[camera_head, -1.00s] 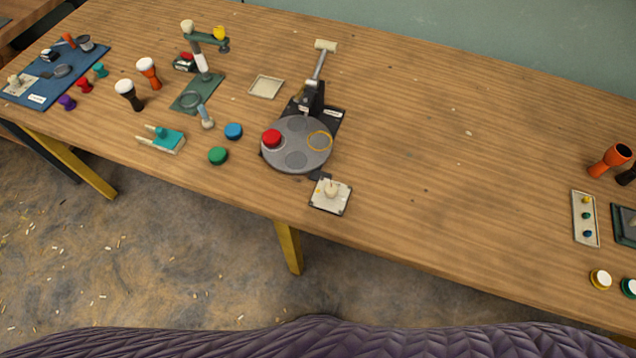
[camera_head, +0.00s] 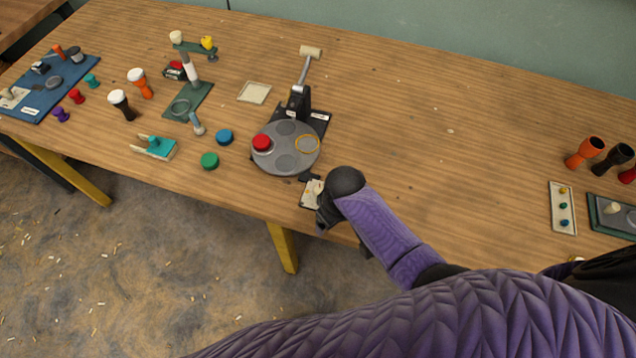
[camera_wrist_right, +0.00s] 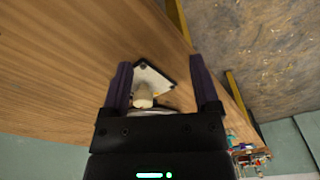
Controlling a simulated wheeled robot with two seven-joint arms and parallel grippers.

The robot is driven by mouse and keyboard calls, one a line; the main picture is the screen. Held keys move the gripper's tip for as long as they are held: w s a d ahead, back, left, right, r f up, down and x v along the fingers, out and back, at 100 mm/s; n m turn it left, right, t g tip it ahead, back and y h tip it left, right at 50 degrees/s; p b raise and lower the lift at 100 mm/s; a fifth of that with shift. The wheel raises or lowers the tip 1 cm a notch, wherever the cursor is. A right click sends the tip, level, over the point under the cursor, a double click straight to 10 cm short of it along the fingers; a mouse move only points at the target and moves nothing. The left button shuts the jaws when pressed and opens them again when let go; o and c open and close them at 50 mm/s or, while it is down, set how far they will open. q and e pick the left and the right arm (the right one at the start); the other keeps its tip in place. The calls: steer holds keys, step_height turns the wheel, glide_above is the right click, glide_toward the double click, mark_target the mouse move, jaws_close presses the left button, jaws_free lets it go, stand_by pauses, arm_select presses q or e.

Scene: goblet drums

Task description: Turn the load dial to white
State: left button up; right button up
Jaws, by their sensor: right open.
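The load dial is a small cream plate (camera_head: 310,194) with a pale knob, at the table's front edge just before the round grey turntable (camera_head: 270,165). My right arm reaches over it from the right, and its gripper (camera_head: 326,212) partly hides the plate in the head view. In the right wrist view the open gripper (camera_wrist_right: 160,63) has one finger on each side of the pale knob (camera_wrist_right: 143,97), with a gap to both. The white plate (camera_wrist_right: 152,76) shows beyond the knob. I cannot make out the dial's colour marks or its setting. My left gripper is out of view.
The turntable carries a red drum top (camera_head: 262,143) and a yellow ring (camera_head: 307,144), with a lever press (camera_head: 300,95) behind. Blue (camera_head: 225,137) and green (camera_head: 209,160) discs lie left of it. The table right of the turntable is largely clear.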

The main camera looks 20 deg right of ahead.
steer(key=n, duration=0.2)
glide_toward(319, 188)
steer(key=shift+w+a+f+g+h, duration=0.1)
steer(key=shift+w+a+g+h, duration=0.05)
steer(key=shift+w+g+h, duration=0.2)
step_height(319, 188, down, 9)
steer(key=b, duration=0.5)
steer(key=shift+f, duration=0.1)
jaws_close()
